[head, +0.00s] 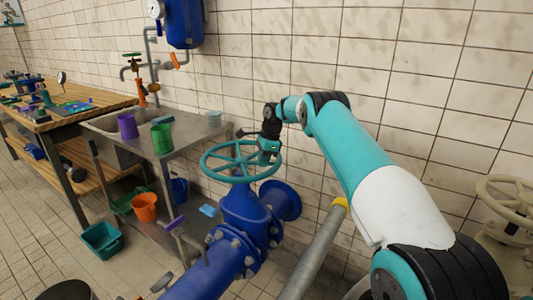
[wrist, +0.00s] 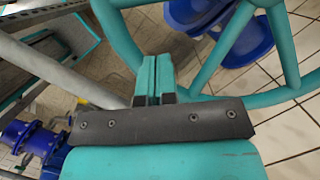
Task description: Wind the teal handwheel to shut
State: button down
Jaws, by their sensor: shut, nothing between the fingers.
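The teal handwheel (head: 241,160) lies roughly level on top of a blue valve body (head: 243,205) in the head view. Its rim and spokes (wrist: 283,48) fill the upper right of the wrist view. My gripper (head: 266,152) is at the wheel's right, far side of the rim in the head view. In the wrist view its two teal fingers (wrist: 154,68) are pressed together with nothing between them, overlapping the near rim. I cannot tell whether they touch it. The arm hides part of the rim's far side.
A metal sink bench (head: 190,137) with purple (head: 127,126) and green (head: 162,139) cups stands to the left. A grey pipe (head: 313,255) rises in front. A tiled wall (head: 300,60) is close behind. A cream handwheel (head: 508,200) is at far right.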

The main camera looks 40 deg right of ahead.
jog(key=shift+w+a+f+p, duration=0.15)
jog(key=shift+w+a+f, duration=0.15)
jog(key=shift+a, duration=0.3)
jog(key=shift+w+a+f+p, duration=0.1)
jog(key=shift+w+a+f, duration=0.15)
jog(key=shift+a, duration=0.35)
jog(key=shift+w+a+f+p, duration=0.2)
jog(key=shift+a+f, duration=0.1)
jog(key=shift+a, duration=0.3)
jog(key=shift+a, duration=0.1)
jog(key=shift+a+m+p, duration=0.3)
jog(key=shift+m, duration=0.2)
